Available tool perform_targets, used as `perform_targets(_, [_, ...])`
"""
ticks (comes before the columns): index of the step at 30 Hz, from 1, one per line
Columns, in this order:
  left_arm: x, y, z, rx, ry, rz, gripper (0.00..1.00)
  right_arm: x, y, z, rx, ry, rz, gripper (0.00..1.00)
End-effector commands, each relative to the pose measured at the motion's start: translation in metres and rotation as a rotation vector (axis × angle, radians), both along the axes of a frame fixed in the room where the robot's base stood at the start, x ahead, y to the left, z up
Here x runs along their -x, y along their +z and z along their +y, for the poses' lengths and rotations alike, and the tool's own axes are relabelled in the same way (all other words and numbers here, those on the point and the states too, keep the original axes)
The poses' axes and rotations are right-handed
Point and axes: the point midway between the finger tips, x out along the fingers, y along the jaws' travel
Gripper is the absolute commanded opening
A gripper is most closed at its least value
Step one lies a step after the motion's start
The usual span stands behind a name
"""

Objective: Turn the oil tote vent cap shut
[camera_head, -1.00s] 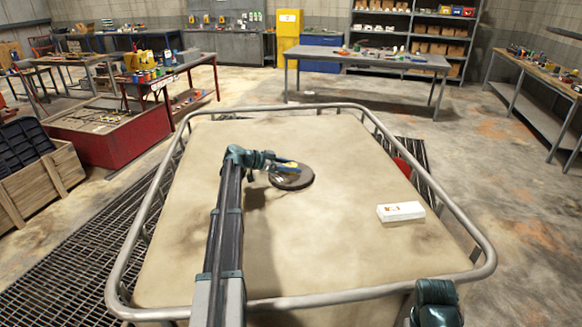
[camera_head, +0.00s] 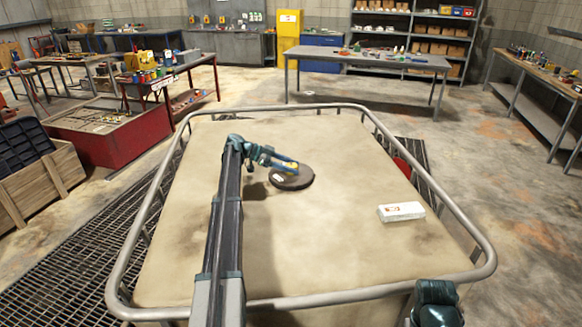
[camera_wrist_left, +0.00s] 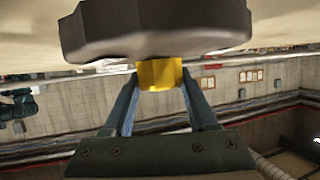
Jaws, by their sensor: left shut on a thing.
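The vent cap (camera_head: 296,180) is a dark, round, low disc on the beige top of the oil tote (camera_head: 330,235). In the left wrist view the cap (camera_wrist_left: 150,28) fills the top, with a scalloped edge. My left gripper (camera_head: 286,166) reaches in from the left over the cap's far side. In the left wrist view its two fingers are shut on a yellow tab (camera_wrist_left: 160,74) that meets the cap's edge. The fingertips partly hide the tab in the head view. My right gripper is out of view; only a teal part of that arm shows at the bottom right.
A grey tube rail (camera_head: 480,240) runs around the tote top. A white box (camera_head: 401,211) lies on the top at the right, clear of the cap. The rest of the top is bare. Workbenches and shelves stand well beyond the tote.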

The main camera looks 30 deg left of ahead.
Motion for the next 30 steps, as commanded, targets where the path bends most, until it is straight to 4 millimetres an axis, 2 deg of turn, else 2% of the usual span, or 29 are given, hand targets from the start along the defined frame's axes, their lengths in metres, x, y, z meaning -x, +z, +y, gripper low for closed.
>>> perform_targets(8, [0.002, -0.002, -0.001, -0.005, -0.004, 0.006, 0.02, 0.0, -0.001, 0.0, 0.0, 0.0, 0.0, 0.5])
perform_targets(9, [0.002, -0.002, -0.001, -0.006, -0.004, 0.006, 0.65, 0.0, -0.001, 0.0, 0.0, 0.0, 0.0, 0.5])
perform_targets(13, [0.002, -0.002, -0.001, -0.004, -0.003, 0.005, 0.88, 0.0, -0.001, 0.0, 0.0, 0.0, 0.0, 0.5])
perform_targets(23, [0.002, 0.001, 0.002, -0.002, 0.0, 0.003, 0.88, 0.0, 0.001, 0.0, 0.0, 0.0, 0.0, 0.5])
perform_targets(26, [0.006, 0.006, 0.011, -0.002, 0.0, 0.002, 0.88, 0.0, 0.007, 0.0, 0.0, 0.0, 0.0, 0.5])
perform_targets(30, [0.017, 0.019, 0.033, -0.002, 0.001, 0.002, 0.88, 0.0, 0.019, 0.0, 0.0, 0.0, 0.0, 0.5])
